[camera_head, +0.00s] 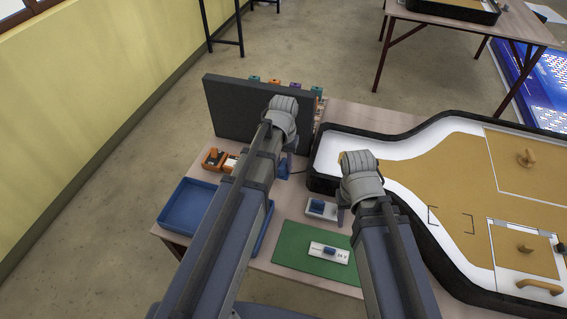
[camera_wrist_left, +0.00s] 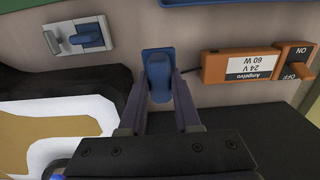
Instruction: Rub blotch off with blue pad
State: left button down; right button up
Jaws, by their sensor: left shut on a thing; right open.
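My left gripper (camera_wrist_left: 158,95) is shut on a blue pad (camera_wrist_left: 157,62), held between its two fingers. In the head view the left gripper (camera_head: 285,165) is low over the table between the dark panel and the lightbox, with a bit of blue at its tip. I cannot tell whether the pad touches the table. My right gripper (camera_head: 343,212) is open beside the lightbox's left rim, mostly hidden by its own wrist. I cannot make out a blotch.
A white plate with a blue part (camera_head: 322,209) lies between the arms. A green mat (camera_head: 290,244) bears another white plate (camera_head: 328,253). A blue tray (camera_head: 187,207) is partly behind my left arm. An orange power unit (camera_wrist_left: 243,66) and a dark upright panel (camera_head: 235,108) stand near the left gripper.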

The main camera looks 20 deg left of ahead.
pick_arm(q)
jog(key=c, duration=1.2)
grip_release()
grip_shut()
